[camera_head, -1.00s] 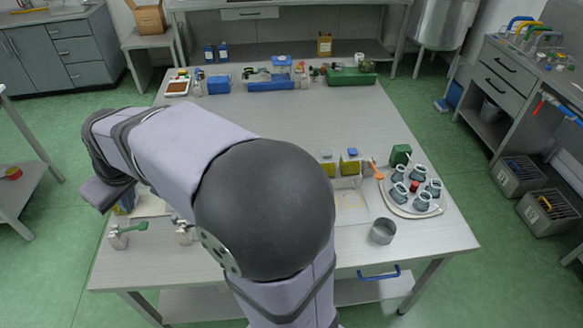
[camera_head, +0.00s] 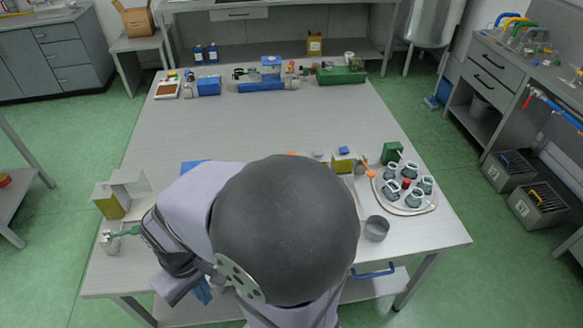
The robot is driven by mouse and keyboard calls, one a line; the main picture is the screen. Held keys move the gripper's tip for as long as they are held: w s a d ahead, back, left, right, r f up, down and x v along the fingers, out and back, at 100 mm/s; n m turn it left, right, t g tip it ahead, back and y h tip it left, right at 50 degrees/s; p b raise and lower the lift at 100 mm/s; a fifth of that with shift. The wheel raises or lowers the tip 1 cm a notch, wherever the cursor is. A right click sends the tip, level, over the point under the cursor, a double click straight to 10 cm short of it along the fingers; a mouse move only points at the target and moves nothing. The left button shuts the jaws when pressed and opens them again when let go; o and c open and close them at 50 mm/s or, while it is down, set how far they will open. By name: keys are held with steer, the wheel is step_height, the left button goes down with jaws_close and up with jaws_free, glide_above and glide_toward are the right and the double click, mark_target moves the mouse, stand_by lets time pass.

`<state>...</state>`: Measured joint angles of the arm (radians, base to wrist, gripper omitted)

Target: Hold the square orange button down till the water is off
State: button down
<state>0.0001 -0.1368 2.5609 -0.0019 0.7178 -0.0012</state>
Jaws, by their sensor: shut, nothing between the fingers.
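A small orange patch (camera_head: 291,153) shows just above the dark round joint of my arm. I cannot tell whether it is the square orange button, as my arm covers what lies below it. To its right stands a yellow-fronted unit with a blue top (camera_head: 344,160). No running water can be made out. My arm's end bends down over the left front of the table. My gripper's fingers are hidden behind or below the arm, so I cannot see what they touch.
A green box (camera_head: 391,152) is behind. The table's middle is clear.

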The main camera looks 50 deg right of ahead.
steer(key=shift+f+b, duration=2.7)
steer(key=shift+b, duration=0.05)
stand_by(0.6)
stand_by(2.6)
steer(key=s+d+m+g+y+p, duration=0.1)
steer(key=s+d+m+p, duration=0.1)
steer(key=s+d+m, duration=0.3)
steer(key=d+m+g+y+p, duration=0.1)
steer(key=d+m+p, duration=0.15)
steer(key=d, duration=0.35)
steer(key=w+d+f+m+t+p, duration=0.1)
steer(key=w+d+m+t+p, duration=0.15)
steer(key=d+m, duration=0.45)
steer(key=w+d+f+m+t+p, duration=0.15)
steer(key=w+d, duration=0.25)
steer(key=d, duration=0.7)
steer(key=w+d+r+m+t+h, duration=0.2)
steer(key=w+d+r+m, duration=0.2)
steer(key=d+m, duration=0.2)
steer(key=w+d+r+m+t+h, duration=0.2)
steer(key=w+d+r+m, duration=0.2)
steer(key=d, duration=0.6)
steer(key=w+d+r+m+t+h, duration=0.1)
steer(key=w+d+r+m+h, duration=0.2)
steer(key=d+m, duration=0.4)
steer(key=w+d+r, duration=0.1)
steer(key=w, duration=0.1)
steer(key=shift+w+r+m+t, duration=0.2)
steer(key=shift+w+m+t, duration=0.2)
